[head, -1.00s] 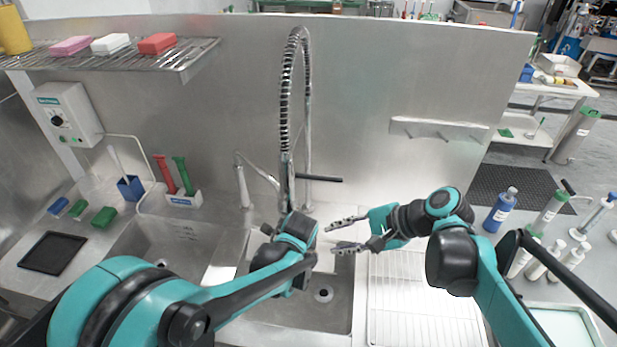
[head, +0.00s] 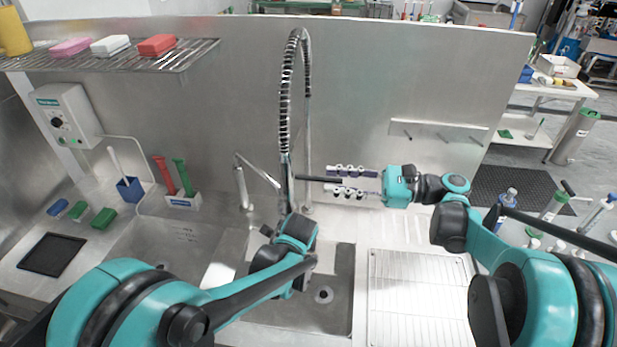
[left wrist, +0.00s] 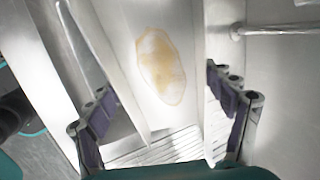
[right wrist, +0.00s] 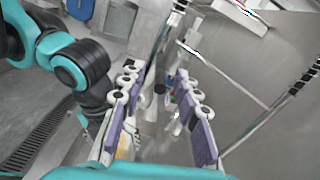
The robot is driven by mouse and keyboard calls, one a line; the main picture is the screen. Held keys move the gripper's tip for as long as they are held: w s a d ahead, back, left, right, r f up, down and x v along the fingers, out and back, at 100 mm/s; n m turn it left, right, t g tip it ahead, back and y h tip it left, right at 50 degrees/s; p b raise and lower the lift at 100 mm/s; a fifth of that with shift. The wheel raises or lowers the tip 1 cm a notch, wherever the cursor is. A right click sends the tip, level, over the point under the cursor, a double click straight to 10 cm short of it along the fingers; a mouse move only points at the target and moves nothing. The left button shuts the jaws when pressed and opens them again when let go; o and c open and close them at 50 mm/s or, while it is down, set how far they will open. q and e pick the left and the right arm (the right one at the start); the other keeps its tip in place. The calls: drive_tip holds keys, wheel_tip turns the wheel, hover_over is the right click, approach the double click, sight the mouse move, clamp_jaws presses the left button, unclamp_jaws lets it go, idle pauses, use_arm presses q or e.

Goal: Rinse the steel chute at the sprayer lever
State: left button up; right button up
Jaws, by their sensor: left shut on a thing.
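The steel chute (left wrist: 150,110) lies between the fingers of my left gripper (left wrist: 165,88) in the left wrist view, with a yellow-brown stain (left wrist: 160,65) on its surface. My left gripper is shut on it. In the head view my left wrist (head: 292,240) is over the sink, and the chute and fingers are hidden behind it. The sprayer's black lever (head: 318,179) sticks out rightward from the tall coiled sprayer (head: 285,115). My right gripper (head: 350,181) is open, its fingers level with the lever's tip, one above and one below in the picture. Contact cannot be told.
The sink basin (head: 335,310) with a drain is below my left wrist. A second faucet (head: 242,185) stands left of the sprayer. Bottles (head: 552,205) crowd the far right. The steel back wall (head: 400,80) rises behind.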

sight(294, 176)
drive_tip(key=a, duration=0.3)
drive_tip(key=w+a, duration=0.1)
drive_tip(key=a, duration=0.2)
drive_tip(key=shift+w+a, duration=0.2)
drive_tip(key=shift+a, duration=0.1)
drive_tip(key=shift+c, duration=0.3)
clamp_jaws()
